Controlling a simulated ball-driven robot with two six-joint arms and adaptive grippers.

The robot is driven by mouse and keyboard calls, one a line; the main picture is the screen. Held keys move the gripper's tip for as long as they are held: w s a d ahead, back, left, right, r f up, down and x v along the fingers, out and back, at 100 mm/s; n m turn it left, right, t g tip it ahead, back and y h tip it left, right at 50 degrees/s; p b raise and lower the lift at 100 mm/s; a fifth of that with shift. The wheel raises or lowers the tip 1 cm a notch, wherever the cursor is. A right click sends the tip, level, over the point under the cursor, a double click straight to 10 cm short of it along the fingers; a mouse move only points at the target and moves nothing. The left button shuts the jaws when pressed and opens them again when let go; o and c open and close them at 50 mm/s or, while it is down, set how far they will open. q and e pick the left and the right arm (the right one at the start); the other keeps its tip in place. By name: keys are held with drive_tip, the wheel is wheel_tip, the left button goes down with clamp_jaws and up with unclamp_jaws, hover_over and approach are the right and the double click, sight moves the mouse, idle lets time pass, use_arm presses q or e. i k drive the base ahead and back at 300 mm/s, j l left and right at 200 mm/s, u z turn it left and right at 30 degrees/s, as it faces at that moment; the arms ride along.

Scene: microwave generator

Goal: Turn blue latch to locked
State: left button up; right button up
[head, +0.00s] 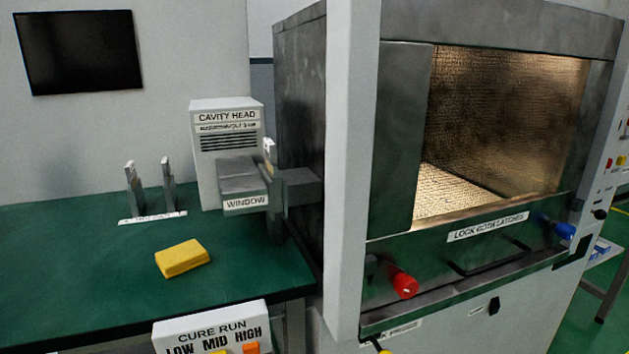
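The blue latch (564,231) is a small knob at the right end of the metal front below the cavity opening. Which way it is turned is too small to tell. A red latch (404,285) sits at the left end of the same front. A label reading "LOCK BOTH LATCHES" (487,226) lies between them, above a dark bar handle (490,259). Neither of my grippers shows in the head view.
The lit microwave cavity (500,135) stands open above the latches. A white post (352,150) rises at its left. On the green bench (90,270) lie a yellow block (182,258) and a "CAVITY HEAD" unit (226,150). Green floor shows at lower right.

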sight(560, 231)
drive_tip(key=z, duration=1.3)
